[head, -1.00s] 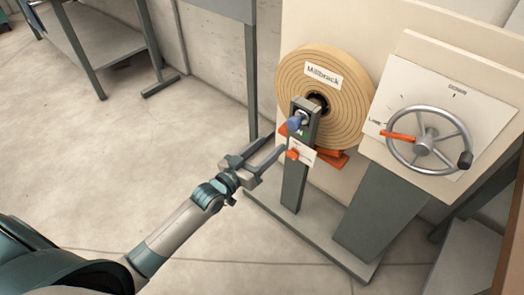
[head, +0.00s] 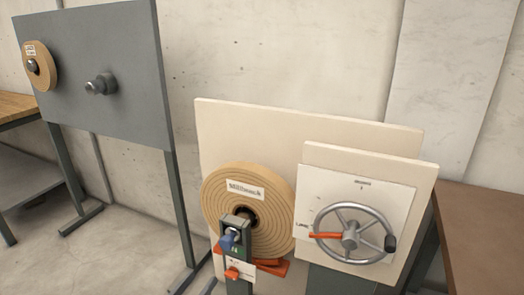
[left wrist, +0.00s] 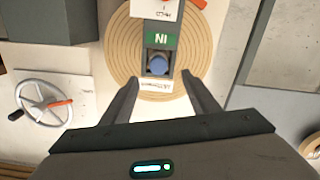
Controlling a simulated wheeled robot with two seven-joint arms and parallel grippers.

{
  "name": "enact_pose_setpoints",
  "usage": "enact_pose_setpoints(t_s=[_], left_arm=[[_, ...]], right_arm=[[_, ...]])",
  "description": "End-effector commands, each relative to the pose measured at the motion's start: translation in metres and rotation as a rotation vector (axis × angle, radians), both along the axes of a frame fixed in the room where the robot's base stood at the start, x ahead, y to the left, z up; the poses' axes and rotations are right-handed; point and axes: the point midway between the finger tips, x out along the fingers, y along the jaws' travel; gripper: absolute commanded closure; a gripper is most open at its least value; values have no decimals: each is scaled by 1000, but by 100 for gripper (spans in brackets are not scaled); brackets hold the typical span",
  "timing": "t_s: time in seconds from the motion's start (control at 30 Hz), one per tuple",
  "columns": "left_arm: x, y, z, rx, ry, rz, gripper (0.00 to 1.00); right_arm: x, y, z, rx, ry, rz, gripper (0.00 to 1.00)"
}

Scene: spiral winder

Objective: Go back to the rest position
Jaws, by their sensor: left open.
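My left gripper (left wrist: 160,90) is open in the left wrist view, with no object between its fingers. Past its fingertips is a blue knob (left wrist: 160,65) on a grey post with a green "IN" label (left wrist: 162,40), shown upside down. A large tan spiral coil (left wrist: 122,60) stands behind the post. In the head view the coil (head: 275,205) is on a cream panel, with the blue knob (head: 227,241) in front. Neither gripper shows in the head view.
A handwheel (head: 350,234) with an orange pointer (head: 326,235) is right of the coil. A grey board (head: 110,65) with a small coil (head: 42,65) and a peg (head: 101,84) stands at left. A brown table (head: 490,225) is at right. Floor shows at lower left.

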Motion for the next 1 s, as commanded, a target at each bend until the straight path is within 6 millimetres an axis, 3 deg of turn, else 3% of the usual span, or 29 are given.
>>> enact_pose_setpoints(t_s=[0.17,0.37,0.5,0.7,0.9,1.0], left_arm=[[-12,3,-46,56,107,32,45],[-58,7,-143,176,328,70,45],[-114,5,-213,269,503,74,45],[-211,-6,-291,386,737,42,45],[-290,-18,-334,464,898,-2,45],[-311,-22,-344,481,937,-16,45]], right_arm=[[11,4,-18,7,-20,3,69],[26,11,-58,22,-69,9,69],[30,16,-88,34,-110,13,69],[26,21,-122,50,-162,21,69],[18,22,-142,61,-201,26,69],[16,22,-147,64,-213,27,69]])
